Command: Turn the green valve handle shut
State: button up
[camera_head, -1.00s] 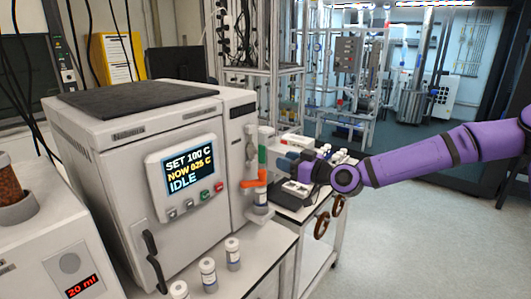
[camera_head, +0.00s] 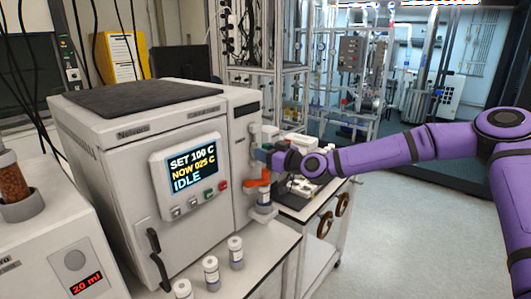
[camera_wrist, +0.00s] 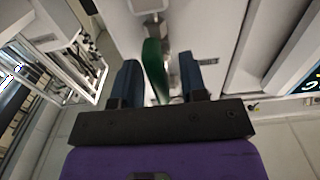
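The green valve handle (camera_wrist: 154,68) stands between my two fingers in the wrist view. My gripper (camera_wrist: 159,80) is open around it; the left finger is very close to the handle, and a gap shows on the right. I cannot tell whether either finger touches. In the head view my gripper (camera_head: 262,154) is at the valve column on the right side of the white reactor (camera_head: 120,165) and hides most of the green handle. An orange handle (camera_head: 259,180) sits just below my gripper on the same column.
The reactor's display (camera_head: 190,162) reads IDLE. Small capped vials (camera_head: 236,252) stand on the bench in front. A cart with brown handwheels (camera_head: 325,224) stands to the right under my arm. Open floor lies farther right.

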grip_shut()
jog(key=shift+m, duration=0.3)
jog(key=m, duration=0.3)
jog(key=shift+w+d+m, duration=0.1)
jog(key=shift+m, duration=0.2)
jog(key=m, duration=0.4)
jog(key=shift+w+f, duration=0.1)
jog(key=m, duration=0.5)
jog(key=shift+d+f, duration=0.1)
jog(key=shift+f, duration=0.05)
jog(key=shift+w+f+m, duration=0.1)
jog(key=shift+m, duration=2.2)
